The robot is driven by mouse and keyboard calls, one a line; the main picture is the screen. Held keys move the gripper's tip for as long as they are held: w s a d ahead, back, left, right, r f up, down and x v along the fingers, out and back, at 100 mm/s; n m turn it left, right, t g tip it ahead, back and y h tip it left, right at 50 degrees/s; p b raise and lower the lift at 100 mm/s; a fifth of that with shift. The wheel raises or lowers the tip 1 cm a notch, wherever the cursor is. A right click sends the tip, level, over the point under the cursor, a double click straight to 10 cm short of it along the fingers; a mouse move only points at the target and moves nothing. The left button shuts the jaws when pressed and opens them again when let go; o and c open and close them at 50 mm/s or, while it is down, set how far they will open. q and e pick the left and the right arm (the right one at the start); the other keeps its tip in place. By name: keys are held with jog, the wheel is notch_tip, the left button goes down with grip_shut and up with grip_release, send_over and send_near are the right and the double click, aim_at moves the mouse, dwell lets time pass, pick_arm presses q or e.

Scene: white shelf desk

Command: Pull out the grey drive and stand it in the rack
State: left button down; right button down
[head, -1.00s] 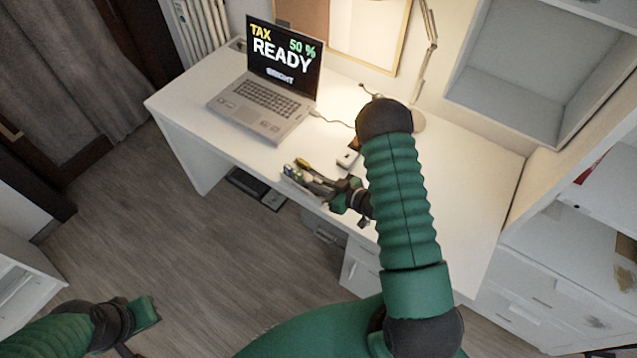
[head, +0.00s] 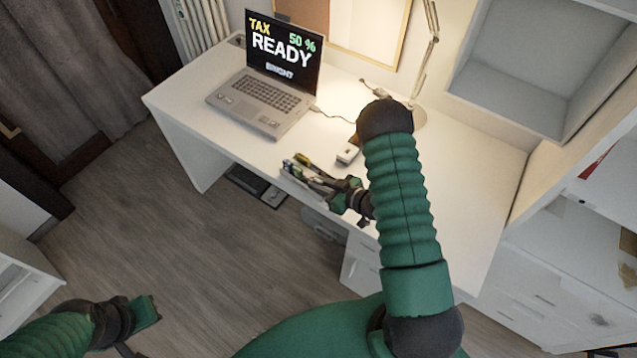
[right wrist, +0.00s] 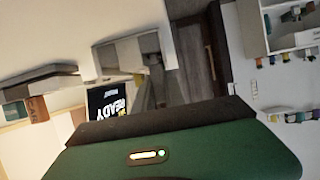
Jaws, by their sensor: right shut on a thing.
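My right gripper (head: 343,193) is at the desk's front edge, beside a small pale rack (head: 291,175) of several slim drives with blue, green and yellow parts. It is shut on a slim grey piece (head: 317,185), which looks like the grey drive; the fingers hide much of it, and I cannot tell whether it touches the rack. The right wrist view shows my gripper's body across its bottom, with no clear view of the fingertips. My left gripper (head: 144,312) hangs low at the bottom left, away from the desk; its jaw opening is unclear.
An open laptop (head: 262,95) reads "TAX 50 % READY"; its screen also shows in the right wrist view (right wrist: 108,100). A small white device (head: 348,152) lies behind the rack. A lamp (head: 418,118) stands at the back. The desk's right half (head: 470,180) is clear.

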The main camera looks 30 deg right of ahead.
jog(key=shift+f, duration=0.3)
jog(key=c, duration=1.3)
grip_release()
jog(key=v, duration=1.7)
